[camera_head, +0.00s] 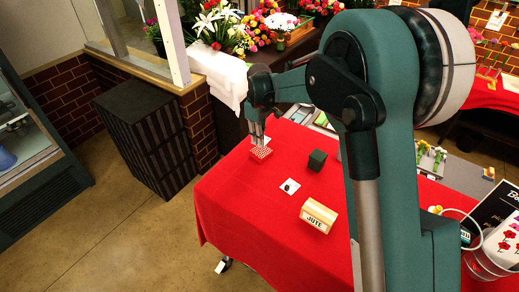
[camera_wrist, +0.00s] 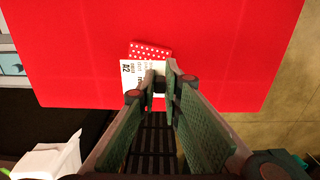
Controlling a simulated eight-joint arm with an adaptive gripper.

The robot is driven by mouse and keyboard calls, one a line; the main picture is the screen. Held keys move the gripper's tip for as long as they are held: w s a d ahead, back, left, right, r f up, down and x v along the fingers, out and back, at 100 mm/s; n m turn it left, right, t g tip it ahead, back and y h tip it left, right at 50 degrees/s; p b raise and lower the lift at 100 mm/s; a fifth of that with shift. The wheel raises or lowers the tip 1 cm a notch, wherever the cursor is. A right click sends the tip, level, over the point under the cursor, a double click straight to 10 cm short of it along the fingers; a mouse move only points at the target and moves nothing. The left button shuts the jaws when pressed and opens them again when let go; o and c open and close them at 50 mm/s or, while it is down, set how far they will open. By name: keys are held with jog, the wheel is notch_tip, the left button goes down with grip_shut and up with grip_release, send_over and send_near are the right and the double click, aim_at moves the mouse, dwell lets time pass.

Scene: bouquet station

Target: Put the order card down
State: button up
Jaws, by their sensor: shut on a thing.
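The order card (camera_wrist: 128,75) is white with dark print, including "A2", and shows at the fingertips in the wrist view. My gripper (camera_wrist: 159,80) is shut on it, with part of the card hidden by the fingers. A red block with white dots (camera_wrist: 151,50) is right beside the card in that view. In the head view my gripper (camera_head: 257,138) points down at the dotted block (camera_head: 261,154), near the far left part of the red table (camera_head: 235,205). I cannot tell whether the card touches the block or the cloth.
A dark green cube (camera_head: 317,160), a small white square with a dark spot (camera_head: 289,186) and a wooden block marked "JUTE" (camera_head: 319,215) lie to the right. The front left cloth is clear. A white-draped stand (camera_head: 222,75) with flowers is behind.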

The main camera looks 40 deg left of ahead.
aim_at(259, 154)
jog(key=shift+f, duration=1.05)
jog(key=shift+f, duration=0.1)
jog(key=shift+f, duration=1.8)
jog(key=shift+f, duration=0.1)
jog(key=shift+o, duration=1.1)
jog(key=shift+f, duration=0.1)
jog(key=o, duration=0.5)
jog(key=shift+c, duration=0.2)
jog(key=shift+r, duration=0.2)
